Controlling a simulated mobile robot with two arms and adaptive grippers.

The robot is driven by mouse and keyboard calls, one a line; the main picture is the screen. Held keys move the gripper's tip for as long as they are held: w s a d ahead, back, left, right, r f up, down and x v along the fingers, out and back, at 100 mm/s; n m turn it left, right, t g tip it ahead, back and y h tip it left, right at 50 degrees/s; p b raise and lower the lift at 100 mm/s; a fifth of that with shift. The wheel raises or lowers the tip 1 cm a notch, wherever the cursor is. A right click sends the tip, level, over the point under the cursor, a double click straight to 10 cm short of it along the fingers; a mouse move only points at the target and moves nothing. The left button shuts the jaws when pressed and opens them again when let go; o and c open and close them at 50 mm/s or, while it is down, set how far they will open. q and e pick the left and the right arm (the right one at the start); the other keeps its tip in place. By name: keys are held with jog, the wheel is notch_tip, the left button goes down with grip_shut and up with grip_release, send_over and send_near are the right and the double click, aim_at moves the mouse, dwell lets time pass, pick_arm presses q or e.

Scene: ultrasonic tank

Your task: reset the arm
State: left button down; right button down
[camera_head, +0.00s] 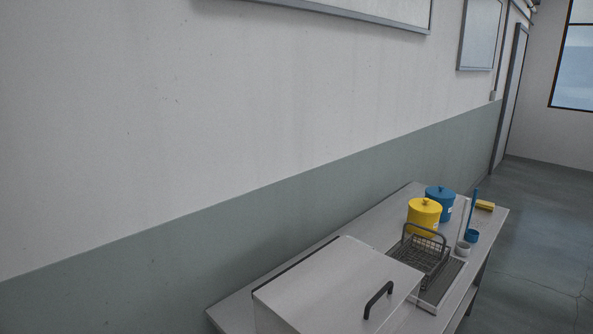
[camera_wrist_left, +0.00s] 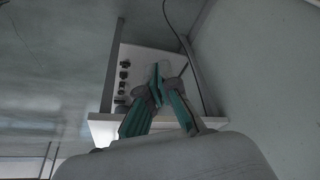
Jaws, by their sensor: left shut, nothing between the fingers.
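My left gripper (camera_wrist_left: 160,74) shows in the left wrist view, its green and grey fingers drawn together with nothing between them. It is out of the head view. Beyond the fingers is a pale box-like panel (camera_wrist_left: 140,62) with several dark knobs along its left side. My right gripper shows in neither view. In the head view the grey metal tank (camera_head: 335,285) stands at the near end of the table, its lid down, with a black handle (camera_head: 378,299) on it.
A wire basket (camera_head: 424,256) stands on a drain tray (camera_head: 447,281) beside the tank. Behind are a yellow canister (camera_head: 424,217), a blue canister (camera_head: 440,204), a white cup (camera_head: 463,248), a blue ladle-like tool (camera_head: 472,236) and a yellow block (camera_head: 485,205). The table (camera_head: 390,232) runs along the wall.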

pick_arm(q)
jog(key=s+f+g, duration=0.2)
jog(key=s+f, duration=0.1)
jog(key=f, duration=2.4)
jog(key=s+a+f, duration=0.2)
jog(key=s+f, duration=0.6)
jog(key=s+a+f+g, duration=0.1)
jog(key=s+f, duration=0.7)
jog(key=shift+s+a+b, duration=0.2)
jog(key=shift+a+b, duration=0.1)
jog(key=shift+a, duration=0.05)
